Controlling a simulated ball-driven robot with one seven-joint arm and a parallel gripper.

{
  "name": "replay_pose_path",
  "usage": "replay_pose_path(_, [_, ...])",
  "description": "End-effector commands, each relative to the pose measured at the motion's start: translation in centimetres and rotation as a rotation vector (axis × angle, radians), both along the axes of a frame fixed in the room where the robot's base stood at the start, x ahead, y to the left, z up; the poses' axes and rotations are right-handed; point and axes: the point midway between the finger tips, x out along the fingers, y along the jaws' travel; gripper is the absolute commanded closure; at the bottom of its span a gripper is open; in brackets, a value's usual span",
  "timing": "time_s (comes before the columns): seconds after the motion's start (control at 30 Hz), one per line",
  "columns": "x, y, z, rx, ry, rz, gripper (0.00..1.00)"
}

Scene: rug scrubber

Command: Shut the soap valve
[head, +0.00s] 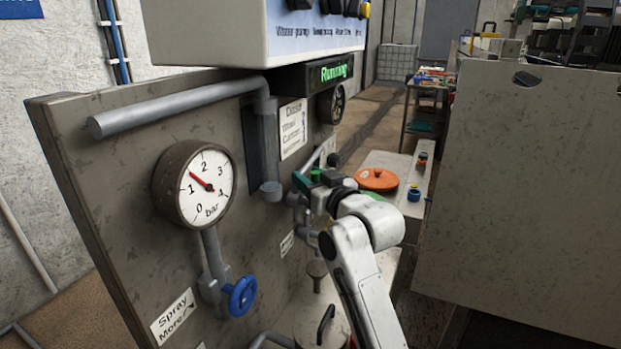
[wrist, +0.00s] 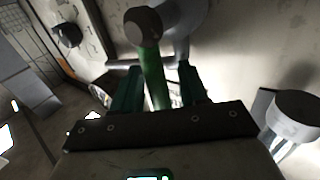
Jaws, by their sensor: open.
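A green lever handle (wrist: 151,75) on a grey pipe fitting (wrist: 175,25) shows in the wrist view; it appears to be the soap valve, though no label on it is readable. My gripper (wrist: 158,80) is open, with one teal finger on each side of the handle. I cannot tell whether either finger touches it. In the head view my gripper (head: 306,183) is close to the grey pipework on the panel, right of the vertical pipe. My arm hides most of the valve there.
The panel (head: 100,190) carries a pressure gauge (head: 195,184) and a blue handwheel (head: 241,296) above a "Spray More" label (head: 174,317). A control box (head: 300,30) overhangs, with a "Running" display (head: 334,72). An orange lid (head: 377,180) lies behind my arm. A large board (head: 535,210) stands right.

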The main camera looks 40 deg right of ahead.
Motion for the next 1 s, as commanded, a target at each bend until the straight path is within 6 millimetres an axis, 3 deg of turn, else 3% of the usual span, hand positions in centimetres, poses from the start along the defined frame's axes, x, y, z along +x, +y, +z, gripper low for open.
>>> replay_pose_path(0.1, [-0.02,0.01,0.0,0.0,0.0,0.0,0.58])
replay_pose_path(0.53, [-0.05,0.02,-0.01,0.0,0.0,0.0,0.99])
replay_pose_path(1.0, [0.09,0.02,0.02,0.003,0.001,0.0,1.0])
